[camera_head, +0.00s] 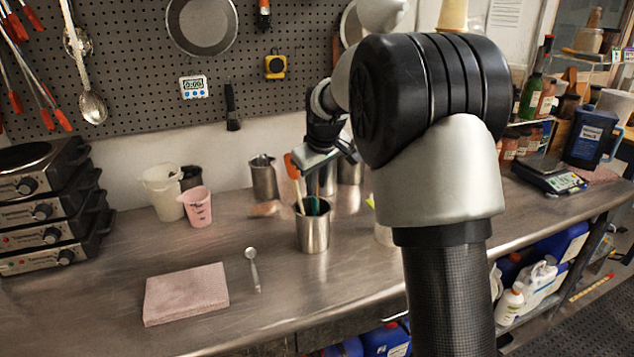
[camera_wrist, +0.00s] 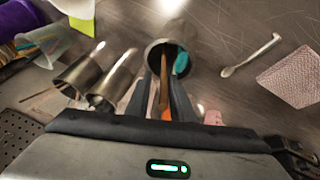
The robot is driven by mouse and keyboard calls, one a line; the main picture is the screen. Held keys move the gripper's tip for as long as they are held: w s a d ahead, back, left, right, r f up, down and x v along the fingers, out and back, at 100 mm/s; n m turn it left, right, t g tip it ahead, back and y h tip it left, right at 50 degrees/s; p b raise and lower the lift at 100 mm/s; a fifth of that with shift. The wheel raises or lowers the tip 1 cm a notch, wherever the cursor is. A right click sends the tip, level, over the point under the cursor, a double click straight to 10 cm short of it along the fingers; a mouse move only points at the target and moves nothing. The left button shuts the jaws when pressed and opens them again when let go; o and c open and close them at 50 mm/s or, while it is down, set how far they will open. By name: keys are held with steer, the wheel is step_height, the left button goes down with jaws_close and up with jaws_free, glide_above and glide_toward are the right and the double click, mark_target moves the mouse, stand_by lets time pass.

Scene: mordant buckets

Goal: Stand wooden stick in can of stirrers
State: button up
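The can of stirrers (camera_head: 313,234) is a steel can standing upright on the bench, seen from above in the wrist view (camera_wrist: 158,48). An orange-headed spatula (camera_head: 292,166) leans out of it, and a teal stirrer (camera_wrist: 181,63) shows inside. A brown wooden stick or handle (camera_wrist: 163,82) runs from the can's mouth between my fingers; orange shows behind it. I cannot tell whether it is the wooden stick or the spatula's handle. My gripper (camera_wrist: 162,80) is above the can, its fingers apart around this piece. In the head view its fingertips are hidden.
Steel vessels (camera_head: 263,180) stand behind the can, with pink (camera_head: 196,207) and white (camera_head: 163,190) jugs to the left. A spoon (camera_head: 253,270) and folded pink cloth (camera_head: 186,294) lie in front. Hot plates (camera_head: 45,205) are stacked far left. The front bench is largely clear.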

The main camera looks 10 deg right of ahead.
steer(key=shift+o, duration=0.6)
steer(key=shift+r, duration=0.25)
steer(key=p+v, duration=0.1)
steer(key=v, duration=1.6)
steer(key=shift+s, duration=0.1)
